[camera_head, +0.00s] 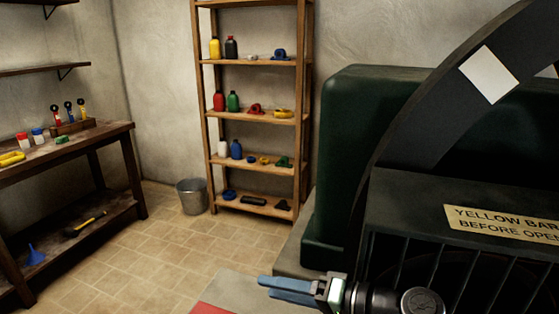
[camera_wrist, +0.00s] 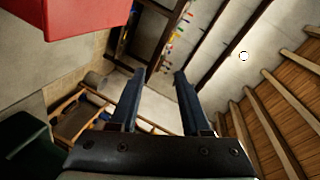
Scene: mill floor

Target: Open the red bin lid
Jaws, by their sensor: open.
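A flat red surface (camera_head: 213,308) shows at the bottom edge of the head view, mostly cut off. In the wrist view, a red box-like thing (camera_wrist: 85,15) fills the top left corner, also cut off. I cannot tell whether either is the red bin lid. My gripper (camera_head: 265,286) points left at the bottom of the head view, near the red surface but apart from it in the picture. In the wrist view, its two dark fingers (camera_wrist: 159,76) are spread with nothing between them. No lid edge or handle can be made out.
A dark green machine (camera_head: 340,160) with a large wheel (camera_head: 425,130) and a yellow warning sign (camera_head: 505,224) stands close at right. A wooden shelf (camera_head: 205,120) holds bottles and small parts. A metal bucket (camera_head: 192,197) and a workbench (camera_head: 125,130) are at left, with clear tiled floor between.

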